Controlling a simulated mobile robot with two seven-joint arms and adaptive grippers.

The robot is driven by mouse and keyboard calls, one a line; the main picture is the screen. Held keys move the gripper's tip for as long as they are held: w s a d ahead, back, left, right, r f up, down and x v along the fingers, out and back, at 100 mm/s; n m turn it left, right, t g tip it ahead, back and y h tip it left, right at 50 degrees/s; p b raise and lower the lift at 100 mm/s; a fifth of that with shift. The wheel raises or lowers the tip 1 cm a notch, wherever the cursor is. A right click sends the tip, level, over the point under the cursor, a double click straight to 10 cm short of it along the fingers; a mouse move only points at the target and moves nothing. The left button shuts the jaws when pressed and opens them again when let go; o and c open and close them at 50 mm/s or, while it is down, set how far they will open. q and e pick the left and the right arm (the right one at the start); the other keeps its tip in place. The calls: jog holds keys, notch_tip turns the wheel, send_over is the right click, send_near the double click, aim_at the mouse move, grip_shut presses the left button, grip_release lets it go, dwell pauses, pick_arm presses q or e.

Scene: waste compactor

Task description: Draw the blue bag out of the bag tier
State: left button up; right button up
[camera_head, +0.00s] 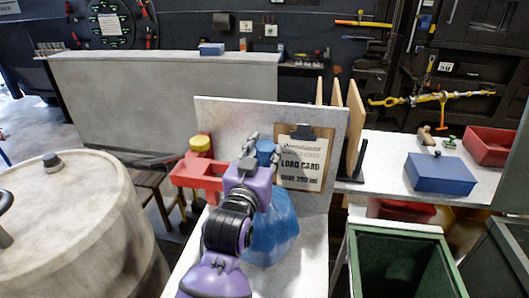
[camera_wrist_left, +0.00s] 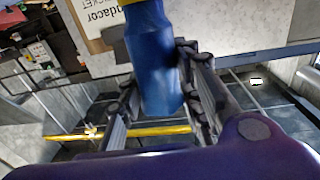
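The blue bag (camera_head: 272,228) is upright on a white surface, in front of an upright white panel that may be part of the bag tier. Its body is partly behind my left arm. My left gripper (camera_head: 263,150) is at the bag's narrow blue neck. In the left wrist view the neck (camera_wrist_left: 152,65) lies between the two fingers of the left gripper (camera_wrist_left: 157,75), close along the right finger. I cannot tell whether both fingers press on it. My right gripper is not in view.
A clipboard load card (camera_head: 303,158) is on the panel. A red part (camera_head: 197,175) with a yellow cap sits to the left. Wooden boards (camera_head: 352,125) stand to the right. A blue box (camera_head: 440,174) is on the right table, and a green bin (camera_head: 400,262) is at front right.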

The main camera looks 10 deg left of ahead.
pick_arm(q)
jog(key=o, duration=0.5)
jog(key=shift+f, duration=0.25)
